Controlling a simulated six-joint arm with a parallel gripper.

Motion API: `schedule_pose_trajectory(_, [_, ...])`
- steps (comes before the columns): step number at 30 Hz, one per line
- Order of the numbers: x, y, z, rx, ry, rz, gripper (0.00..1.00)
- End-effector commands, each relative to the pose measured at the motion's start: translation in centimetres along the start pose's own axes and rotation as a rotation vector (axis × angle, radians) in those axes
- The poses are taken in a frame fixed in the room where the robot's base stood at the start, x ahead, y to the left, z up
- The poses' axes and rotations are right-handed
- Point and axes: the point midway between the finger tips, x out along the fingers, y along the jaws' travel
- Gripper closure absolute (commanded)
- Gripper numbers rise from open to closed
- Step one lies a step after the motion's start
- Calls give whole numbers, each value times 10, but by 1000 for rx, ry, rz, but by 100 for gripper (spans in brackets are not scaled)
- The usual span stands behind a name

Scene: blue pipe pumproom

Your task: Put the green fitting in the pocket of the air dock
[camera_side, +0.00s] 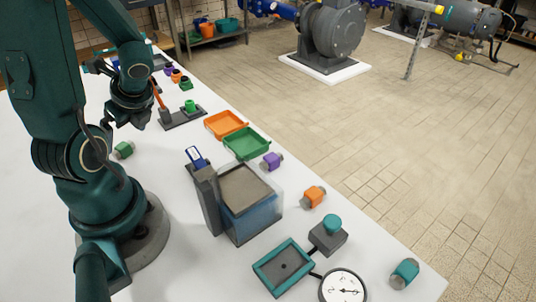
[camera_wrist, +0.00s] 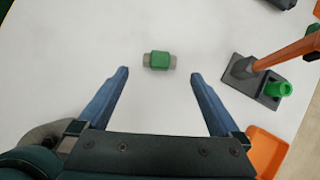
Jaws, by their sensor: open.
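The green fitting (camera_side: 123,149), a green band with grey ends, lies on its side on the white table near my base. It also shows in the wrist view (camera_wrist: 159,60), centred between the fingertips and slightly beyond them. My gripper (camera_wrist: 160,76) is open and empty, its two blue fingers spread wide. In the side view my gripper (camera_side: 130,112) hangs above the table, and its fingers are hard to make out. What looks like the air dock (camera_side: 285,266) is a teal-rimmed grey plate with a small dark hole, at the front, joined to a round gauge (camera_side: 342,287).
A grey block with a teal knob (camera_side: 328,237) adjoins the dock. A clear-sided tank (camera_side: 245,203) stands between fitting and dock. Green (camera_side: 246,144) and orange trays (camera_side: 226,124), a lever stand (camera_wrist: 262,82), and purple (camera_side: 272,161), orange (camera_side: 313,196) and teal fittings (camera_side: 404,273) line the far edge.

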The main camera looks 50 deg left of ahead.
Motion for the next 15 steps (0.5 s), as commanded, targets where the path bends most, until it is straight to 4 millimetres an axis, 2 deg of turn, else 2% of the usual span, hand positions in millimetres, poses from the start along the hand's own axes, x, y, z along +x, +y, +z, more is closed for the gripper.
schedule_pose_trajectory(8, [9,2,6,3,3,-15,0])
schedule_pose_trajectory(15, [32,2,6,5,6,-13,0])
